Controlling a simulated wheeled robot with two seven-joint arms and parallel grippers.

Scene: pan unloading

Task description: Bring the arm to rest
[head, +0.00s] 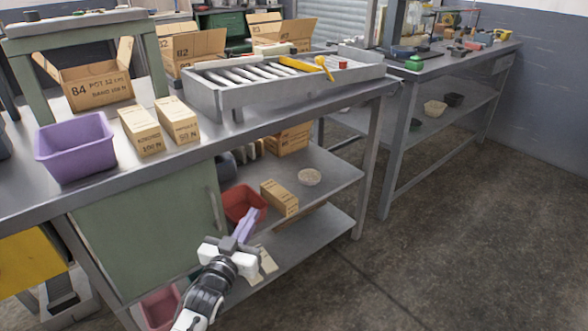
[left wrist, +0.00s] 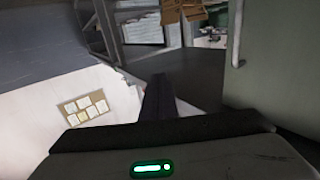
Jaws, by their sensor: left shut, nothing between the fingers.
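My left arm comes up from the bottom of the head view, with its white-and-black wrist low beside the bench. My left gripper (head: 252,214) is shut and empty, its fingers together and pointing up and away. In the picture it overlaps the red bin (head: 238,203) on the lower shelf; I cannot tell whether they touch. In the left wrist view the closed dark fingers of the gripper (left wrist: 158,84) point ahead with nothing between them. My right gripper is in neither view.
The metal bench (head: 225,148) holds a purple bin (head: 75,148), small cartons (head: 178,120) and a grey tray (head: 212,99) of rods. A green cabinet (head: 150,225) is left of the gripper. Floor at right is clear.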

